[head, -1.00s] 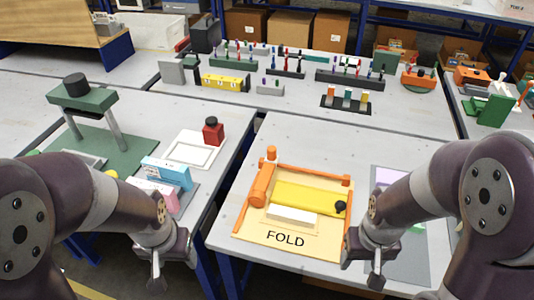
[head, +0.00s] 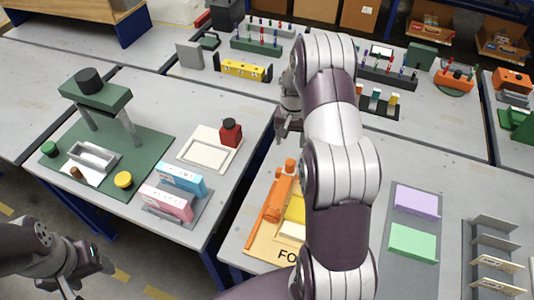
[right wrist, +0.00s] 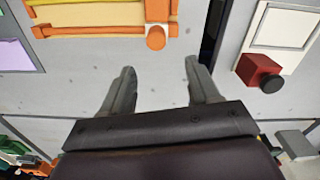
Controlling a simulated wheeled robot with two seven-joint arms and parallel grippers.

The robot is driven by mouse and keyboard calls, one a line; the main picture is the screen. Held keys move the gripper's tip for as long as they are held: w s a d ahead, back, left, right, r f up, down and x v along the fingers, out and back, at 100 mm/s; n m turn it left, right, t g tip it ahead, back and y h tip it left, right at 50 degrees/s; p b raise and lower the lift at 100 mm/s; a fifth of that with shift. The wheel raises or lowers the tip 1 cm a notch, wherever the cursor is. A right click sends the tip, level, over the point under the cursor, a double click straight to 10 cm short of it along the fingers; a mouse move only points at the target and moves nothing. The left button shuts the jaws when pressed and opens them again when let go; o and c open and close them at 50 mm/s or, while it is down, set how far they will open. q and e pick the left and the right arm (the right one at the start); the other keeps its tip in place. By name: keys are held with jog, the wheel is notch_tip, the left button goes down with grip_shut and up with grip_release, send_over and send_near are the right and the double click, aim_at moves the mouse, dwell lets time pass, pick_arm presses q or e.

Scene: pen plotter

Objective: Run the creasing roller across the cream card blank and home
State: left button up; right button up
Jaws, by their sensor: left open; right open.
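The fold station stands on the front table, partly hidden behind my right arm in the head view. Its orange creasing roller (head: 276,200) lies along the left side of the pale board (head: 258,248) marked FOLD. Part of a yellow panel (head: 296,208) and a cream card blank (head: 291,230) show beside it. My right gripper (head: 291,130) is open and empty beyond the station's far edge. In the right wrist view, its fingers (right wrist: 160,75) point toward the orange end knob (right wrist: 156,38), apart from it. My left gripper (head: 88,278) is open and empty at the lower left, away from the station.
A grey mat (head: 413,222) with lilac and green blocks lies right of the station, beside a slotted rack (head: 493,250). The left table holds a green press (head: 97,97), a red stamp (head: 231,133) and pink and blue boxes. A gap separates the tables.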

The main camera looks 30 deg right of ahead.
aim_at(290, 163)
jog(key=f, duration=0.1)
jog(key=s+f+p, duration=0.1)
jog(key=shift+s+a+f, duration=0.1)
jog(key=shift+s+f, duration=0.15)
jog(key=shift+f, duration=0.1)
jog(key=f, duration=0.2)
jog(key=f+p, duration=0.1)
jog(key=f, duration=0.2)
jog(key=w+f+p, duration=0.1)
jog(key=f, duration=0.2)
jog(key=shift+s+f, duration=0.3)
jog(key=shift+f, duration=0.3)
pick_arm(q)
jog(key=r, duration=0.3)
jog(key=shift+s+r, duration=0.2)
jog(key=shift+s, duration=0.2)
jog(key=shift+w, duration=0.1)
pick_arm(e)
jog(key=shift+w, duration=0.1)
grip_shut()
pick_arm(q)
jog(key=shift+d, duration=0.1)
pick_arm(e)
jog(key=shift+d, duration=0.25)
